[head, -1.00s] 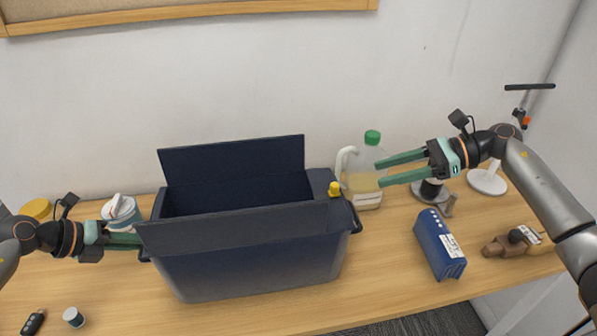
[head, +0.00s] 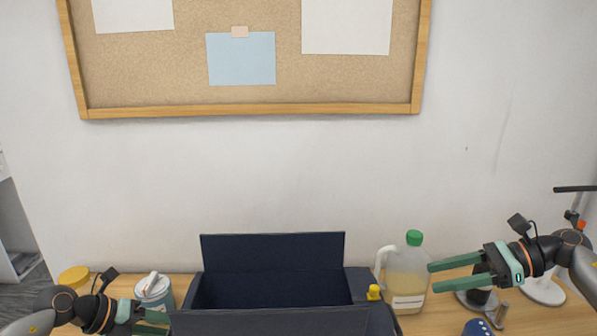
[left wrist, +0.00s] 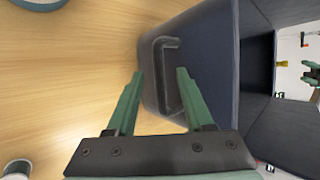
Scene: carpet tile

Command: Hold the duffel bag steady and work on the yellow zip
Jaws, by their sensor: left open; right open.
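The dark navy duffel bag (head: 275,245) stands on the table with its top open and its flaps raised. Its lower part is cut off in the head view. The yellow zip (head: 374,292) is at the bag's right end; it also shows small in the left wrist view (left wrist: 282,64). My left gripper (head: 160,322) is open at the bag's left end. In the left wrist view its fingers (left wrist: 160,73) point at a dark side handle (left wrist: 169,80), which appears between the fingertips; contact is unclear. My right gripper (head: 430,277) is open and empty, right of the zip and apart from it.
A jug with a green cap (head: 406,275) stands between the bag and my right gripper. A white tub (head: 154,290) and a yellow lid (head: 74,278) are at the left. A blue object (head: 477,327) shows at the lower right. A corkboard (head: 250,70) hangs above.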

